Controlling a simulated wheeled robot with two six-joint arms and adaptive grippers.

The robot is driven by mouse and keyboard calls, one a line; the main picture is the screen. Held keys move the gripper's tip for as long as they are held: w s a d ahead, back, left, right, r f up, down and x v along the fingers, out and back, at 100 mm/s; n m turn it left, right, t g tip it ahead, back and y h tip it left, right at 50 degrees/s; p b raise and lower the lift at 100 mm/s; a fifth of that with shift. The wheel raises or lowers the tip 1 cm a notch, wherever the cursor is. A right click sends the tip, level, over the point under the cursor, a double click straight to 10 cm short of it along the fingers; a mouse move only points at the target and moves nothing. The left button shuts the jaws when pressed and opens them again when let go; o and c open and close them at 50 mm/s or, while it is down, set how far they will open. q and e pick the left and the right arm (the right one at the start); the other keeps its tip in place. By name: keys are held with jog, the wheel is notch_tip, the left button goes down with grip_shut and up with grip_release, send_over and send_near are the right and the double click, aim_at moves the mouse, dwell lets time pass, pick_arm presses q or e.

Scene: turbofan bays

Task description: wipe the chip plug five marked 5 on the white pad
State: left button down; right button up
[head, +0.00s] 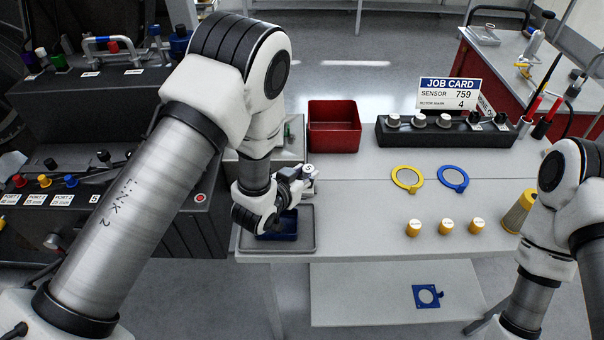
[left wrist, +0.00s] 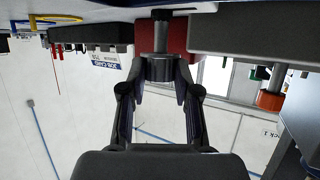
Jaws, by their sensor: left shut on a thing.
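My left gripper (head: 294,184) is shut on a small grey cylindrical plug (head: 308,170), above the worktable's left end. In the left wrist view my gripper (left wrist: 158,85) has both fingers closed on the plug's grey round body (left wrist: 159,67), with a narrower stem beyond it. No number 5 is readable on it, so I cannot tell if it is plug five. I cannot make out the white pad; my arm hides part of the table's left end. My right gripper is out of view; only part of its arm shows at right.
A grey tray (head: 307,242) with a dark blue bin (head: 287,226) lies under my left gripper. A red bin (head: 334,128), a black plug rack (head: 436,136), yellow and blue rings (head: 407,179) and several yellow-sided caps (head: 446,227) are on the table.

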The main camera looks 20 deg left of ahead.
pick_arm(q)
jog(key=shift+s+a+r, duration=0.1)
jog(key=shift+s+a, duration=0.15)
jog(key=shift+a, duration=0.6)
jog(key=shift+s+a, duration=0.2)
jog(key=shift+a, duration=0.65)
jog(key=shift+d+r, duration=0.1)
jog(key=shift+r, duration=0.25)
notch_tip(320, 180, up, 7)
jog(key=p, duration=0.5)
jog(key=shift+r, duration=0.15)
jog(key=shift+f+b, duration=2.6)
jog(key=shift+f, duration=1)
jog(key=shift+f+b, duration=0.4)
jog(key=shift+f, duration=0.1)
jog(key=shift+d, duration=0.1)
